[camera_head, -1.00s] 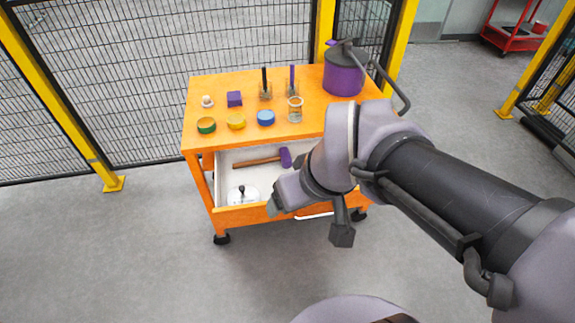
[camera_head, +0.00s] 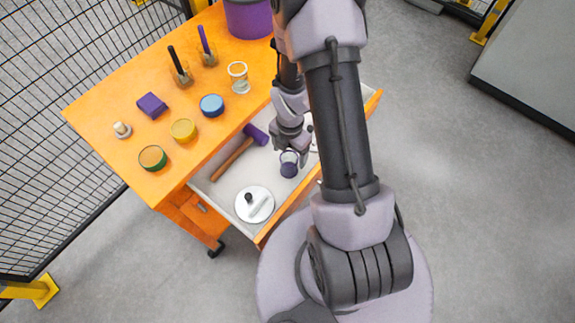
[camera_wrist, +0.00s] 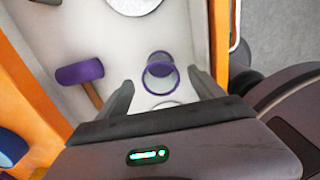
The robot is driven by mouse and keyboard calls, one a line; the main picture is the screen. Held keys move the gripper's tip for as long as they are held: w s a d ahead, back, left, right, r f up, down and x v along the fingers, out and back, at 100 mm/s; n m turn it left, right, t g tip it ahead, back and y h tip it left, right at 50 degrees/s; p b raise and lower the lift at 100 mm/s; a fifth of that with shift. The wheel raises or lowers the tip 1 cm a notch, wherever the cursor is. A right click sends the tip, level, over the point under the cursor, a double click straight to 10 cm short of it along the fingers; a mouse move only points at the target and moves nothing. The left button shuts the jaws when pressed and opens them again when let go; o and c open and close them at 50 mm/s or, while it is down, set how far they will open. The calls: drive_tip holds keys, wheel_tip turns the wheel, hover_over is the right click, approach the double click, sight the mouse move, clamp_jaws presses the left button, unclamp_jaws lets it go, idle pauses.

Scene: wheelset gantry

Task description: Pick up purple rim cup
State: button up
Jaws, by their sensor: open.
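The purple rim cup (camera_head: 289,165) stands in the open drawer of the orange cart, below my gripper (camera_head: 291,142). In the wrist view the cup (camera_wrist: 159,72) is clear, with a purple ring at its mouth and another at its base. My gripper (camera_wrist: 160,80) is open, one finger to the left of the cup and one to the right. It holds nothing. The wrist view does not show clearly how far down the fingers reach beside the cup.
A purple-headed mallet (camera_head: 232,158) and a white round lid (camera_head: 254,205) lie in the drawer (camera_head: 218,193). A pale rim of another round thing (camera_wrist: 166,105) is partly hidden by my gripper. The cart top (camera_head: 115,90) holds bowls, a purple block and a clear cup (camera_head: 238,75).

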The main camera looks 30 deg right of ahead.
sight(289, 164)
wheel_tip(289, 164, down, 7)
drive_tip(key=b, duration=0.3)
drive_tip(key=shift+a, duration=0.1)
drive_tip(key=shift+s+r, duration=0.1)
drive_tip(key=shift+r, duration=0.1)
drive_tip(key=shift+c, duration=0.5)
drive_tip(key=c, duration=1.4)
